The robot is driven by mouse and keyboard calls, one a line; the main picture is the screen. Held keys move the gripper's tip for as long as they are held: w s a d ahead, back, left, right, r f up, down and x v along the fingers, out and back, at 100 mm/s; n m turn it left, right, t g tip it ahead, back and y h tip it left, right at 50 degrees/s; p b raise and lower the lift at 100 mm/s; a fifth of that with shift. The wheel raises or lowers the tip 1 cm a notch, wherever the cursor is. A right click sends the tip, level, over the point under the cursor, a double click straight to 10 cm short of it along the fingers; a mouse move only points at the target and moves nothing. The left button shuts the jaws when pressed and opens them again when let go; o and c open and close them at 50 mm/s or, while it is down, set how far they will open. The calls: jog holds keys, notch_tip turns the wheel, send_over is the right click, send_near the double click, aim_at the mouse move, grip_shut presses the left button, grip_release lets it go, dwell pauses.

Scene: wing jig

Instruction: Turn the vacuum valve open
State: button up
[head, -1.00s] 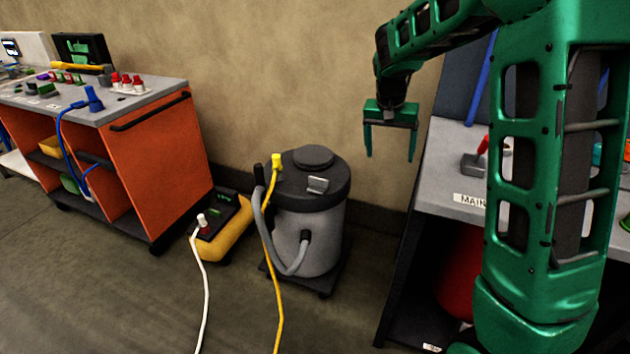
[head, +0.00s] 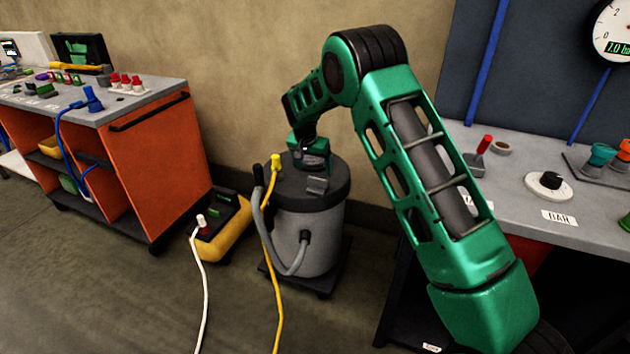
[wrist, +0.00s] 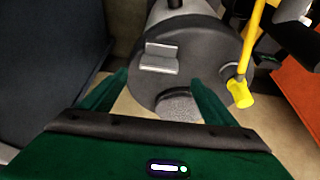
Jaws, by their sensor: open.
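No part in view is clearly marked as the vacuum valve. A red-handled lever (head: 484,147) stands on the grey bench at the right, and a teal knob (head: 602,153) is farther right. A grey vacuum canister (head: 305,235) stands on the floor, with a small light-grey flap (head: 316,185) on its dark lid. My gripper (head: 310,152) is above the back of that lid, pointing down; its fingers are hard to make out there. In the wrist view my gripper (wrist: 160,77) is open and empty, its fingers spread either side of the lid and flap (wrist: 160,58).
A yellow plug and cable (head: 275,163) and a grey hose (head: 268,235) are at the canister's left. A yellow-black box (head: 225,235) sits beside it. An orange cart (head: 155,165) is at the left.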

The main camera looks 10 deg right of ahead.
aim_at(317, 179)
jog(key=x, duration=0.7)
jog(key=shift+w+d+f, duration=0.15)
jog(key=shift+f, duration=0.15)
jog(key=c, duration=1.1)
